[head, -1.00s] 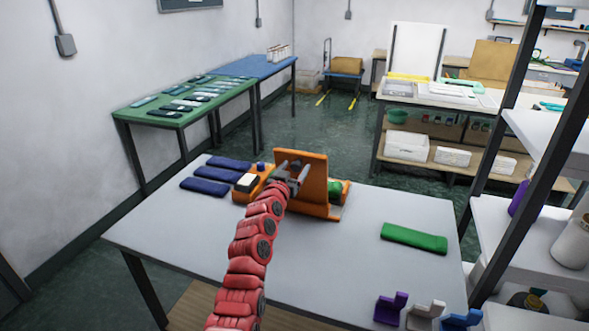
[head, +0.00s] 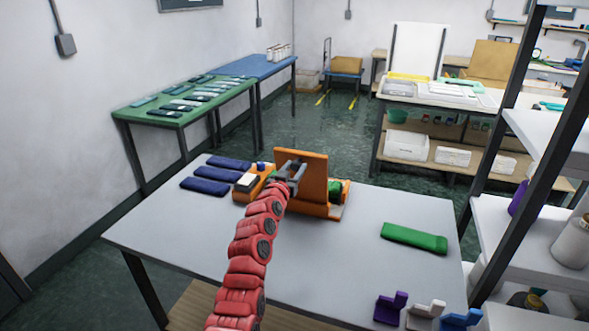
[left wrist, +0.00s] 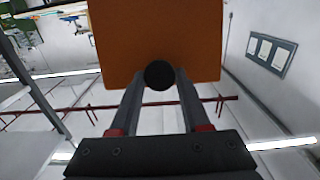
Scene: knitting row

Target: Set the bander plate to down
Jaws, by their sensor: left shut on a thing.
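The bander plate (head: 313,176) is an upright orange panel on the orange bander (head: 322,210) near the table's back edge. My left gripper (head: 290,170) is at the plate's left face. In the left wrist view, my left gripper (left wrist: 160,85) is shut on a round dark knob (left wrist: 159,75) in front of the orange plate (left wrist: 155,35). A green item (head: 335,190) shows partly behind the plate. My right gripper is not in view.
Folded blue cloths (head: 205,187) lie at the table's left. A green folded cloth (head: 414,238) lies at the right. Purple (head: 390,308), white and blue holders stand at the front right corner. A shelf rack (head: 545,200) rises beyond the right edge. The middle of the grey table (head: 330,260) is clear.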

